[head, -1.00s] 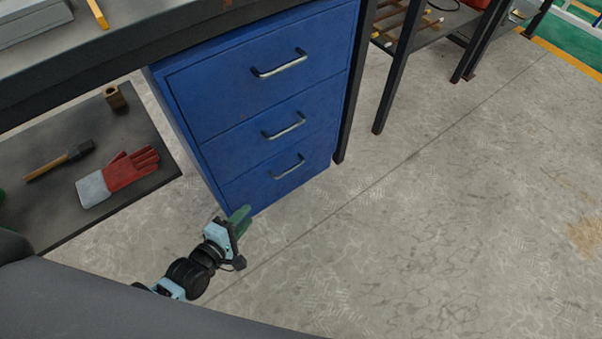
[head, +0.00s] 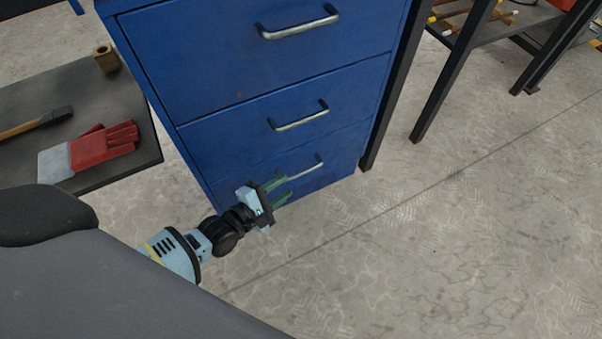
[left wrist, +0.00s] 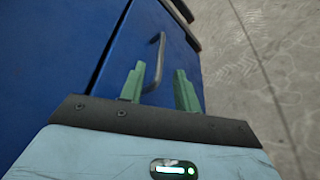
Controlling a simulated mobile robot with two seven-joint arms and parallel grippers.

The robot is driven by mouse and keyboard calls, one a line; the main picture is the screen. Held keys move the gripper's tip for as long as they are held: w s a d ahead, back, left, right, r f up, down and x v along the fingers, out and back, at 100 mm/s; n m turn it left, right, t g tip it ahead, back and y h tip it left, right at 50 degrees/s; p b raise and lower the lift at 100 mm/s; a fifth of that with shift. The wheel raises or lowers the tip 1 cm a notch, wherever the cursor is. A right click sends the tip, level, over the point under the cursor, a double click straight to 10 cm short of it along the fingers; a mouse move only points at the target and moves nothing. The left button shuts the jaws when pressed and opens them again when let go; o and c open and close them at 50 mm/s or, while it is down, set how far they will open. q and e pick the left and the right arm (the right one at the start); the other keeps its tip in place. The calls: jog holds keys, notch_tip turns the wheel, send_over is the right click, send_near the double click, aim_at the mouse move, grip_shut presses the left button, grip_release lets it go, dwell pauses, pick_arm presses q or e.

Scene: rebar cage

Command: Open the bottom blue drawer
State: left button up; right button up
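The bottom blue drawer (head: 338,174) is closed, flush in the blue cabinet below two other closed drawers. Its metal handle (head: 306,169) is partly covered at its left end by my left gripper (head: 285,188). In the left wrist view the handle (left wrist: 155,64) lies between the two green fingers of the left gripper (left wrist: 159,88), which are apart. The fingers point at the drawer front. Whether they touch the handle cannot be told. My right gripper is in neither view.
The middle drawer handle (head: 299,117) and top drawer handle (head: 298,25) are above. A low shelf (head: 140,152) with gloves (head: 103,146) and a hammer (head: 40,120) is at left. A dark table leg (head: 391,95) stands right of the cabinet. Floor in front is clear.

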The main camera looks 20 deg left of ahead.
aim_at(300, 175)
pick_arm(q)
jog(key=b+x, duration=0.2)
jog(key=x, duration=0.5)
jog(key=shift+f+b, duration=0.1)
jog(key=shift+b, duration=0.3)
jog(key=c, duration=0.6)
grip_shut()
